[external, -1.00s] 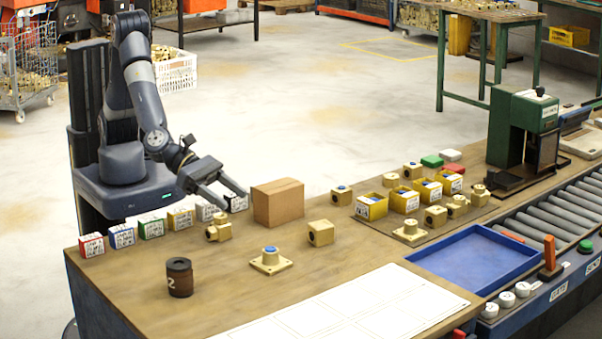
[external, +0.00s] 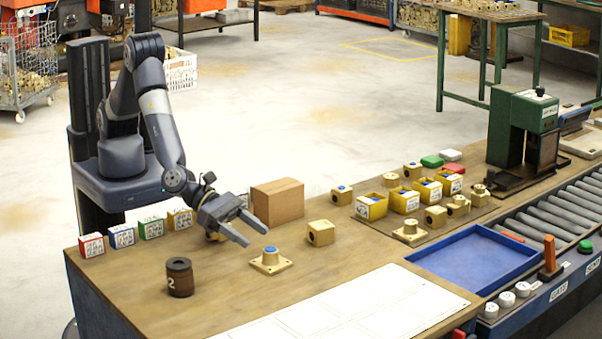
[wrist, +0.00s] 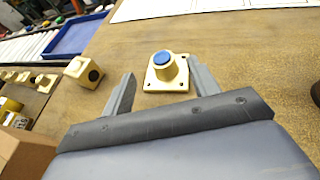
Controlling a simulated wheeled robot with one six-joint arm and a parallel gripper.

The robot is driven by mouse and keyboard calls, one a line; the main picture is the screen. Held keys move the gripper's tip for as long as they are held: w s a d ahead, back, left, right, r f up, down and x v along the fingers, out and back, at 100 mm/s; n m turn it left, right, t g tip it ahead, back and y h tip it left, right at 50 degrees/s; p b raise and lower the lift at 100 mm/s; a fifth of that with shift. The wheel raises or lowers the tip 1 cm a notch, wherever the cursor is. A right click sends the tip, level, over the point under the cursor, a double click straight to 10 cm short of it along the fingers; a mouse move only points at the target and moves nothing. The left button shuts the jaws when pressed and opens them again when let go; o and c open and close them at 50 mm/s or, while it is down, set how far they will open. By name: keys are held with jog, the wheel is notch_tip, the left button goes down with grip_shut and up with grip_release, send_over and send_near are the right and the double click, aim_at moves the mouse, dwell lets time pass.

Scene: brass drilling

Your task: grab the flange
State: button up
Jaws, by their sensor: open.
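The flange (external: 270,261) is a brass fitting with a square base plate and a round neck with a blue top. It stands upright on the wooden bench. In the wrist view the flange (wrist: 167,73) lies just beyond and between the fingertips. My gripper (external: 252,229) is open and empty, above the bench and just behind the flange in the external view. In the wrist view my gripper (wrist: 160,75) has one finger at each side of the flange, with gaps; I cannot tell its exact height.
A cardboard box (external: 278,202) and a brass block (external: 321,233) with a hole stand close to the right of my gripper. A dark round container (external: 180,278) marked 2 is at the left. White sheets (external: 360,305) lie in front. A blue tray (external: 470,258) is further right.

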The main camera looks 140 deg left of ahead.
aim_at(271, 250)
jog(key=shift+p+x, duration=0.95)
jog(key=shift+x, duration=1.3)
jog(key=shift+d+f, duration=0.15)
jog(key=shift+f, duration=0.05)
jog(key=shift+c, duration=0.6)
grip_shut()
jog(key=shift+r, duration=0.1)
